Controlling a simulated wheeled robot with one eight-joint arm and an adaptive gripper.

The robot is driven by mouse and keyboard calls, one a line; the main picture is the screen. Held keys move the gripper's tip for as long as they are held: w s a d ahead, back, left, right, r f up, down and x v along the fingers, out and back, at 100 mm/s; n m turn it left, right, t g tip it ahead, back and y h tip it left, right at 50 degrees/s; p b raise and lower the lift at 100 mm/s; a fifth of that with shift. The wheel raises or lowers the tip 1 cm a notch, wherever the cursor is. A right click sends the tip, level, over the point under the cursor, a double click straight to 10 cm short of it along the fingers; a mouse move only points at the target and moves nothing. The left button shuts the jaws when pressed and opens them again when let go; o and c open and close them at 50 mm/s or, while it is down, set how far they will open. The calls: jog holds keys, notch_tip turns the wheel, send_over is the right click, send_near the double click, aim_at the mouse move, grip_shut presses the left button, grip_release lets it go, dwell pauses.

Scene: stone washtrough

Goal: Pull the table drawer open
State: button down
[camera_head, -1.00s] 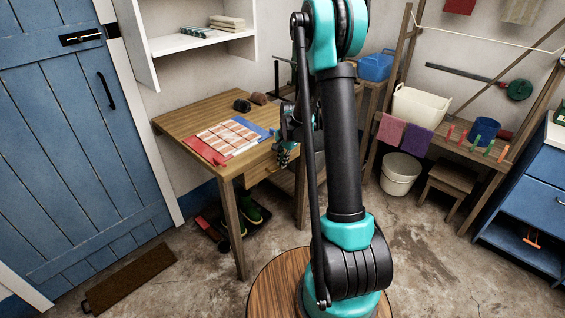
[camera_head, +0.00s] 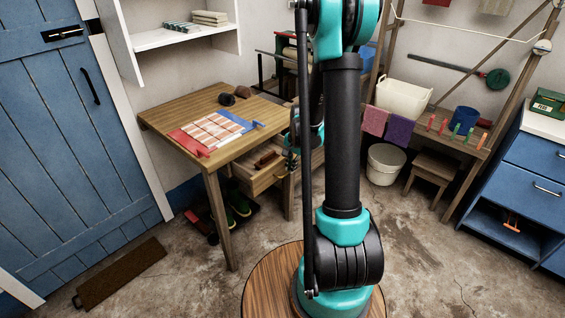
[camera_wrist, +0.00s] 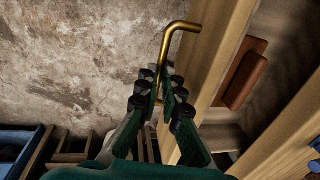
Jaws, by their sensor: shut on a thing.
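The wooden table (camera_head: 160,120) stands against the wall at left. Its drawer (camera_head: 262,183) is partly pulled out, with its inside showing from above. In the wrist view, the drawer's wooden front (camera_wrist: 221,60) runs diagonally, with a brass bar handle (camera_wrist: 180,27) on its outer side. My gripper (camera_wrist: 163,84) is shut on this handle; the fingers hide part of it. In the head view, my gripper (camera_head: 291,160) is at the drawer's front, partly hidden by my arm.
A reddish-brown block (camera_wrist: 243,76) lies in the drawer. A checked cloth (camera_head: 213,131) and dark objects lie on the tabletop. Green boots (camera_head: 239,203) stand under the table. A white bucket (camera_head: 386,164) and small stool (camera_head: 434,172) stand right. The floor before the drawer looks clear.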

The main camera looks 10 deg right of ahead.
jog(key=shift+s+d, duration=0.2)
jog(key=shift+s, duration=0.1)
jog(key=c, duration=1.6)
grip_release()
jog(key=shift+c, duration=0.2)
notch_tip(320, 180, up, 12)
jog(key=s+d, duration=0.1)
jog(key=shift+s+f, duration=0.15)
jog(key=shift+s, duration=0.2)
jog(key=shift+d, duration=0.1)
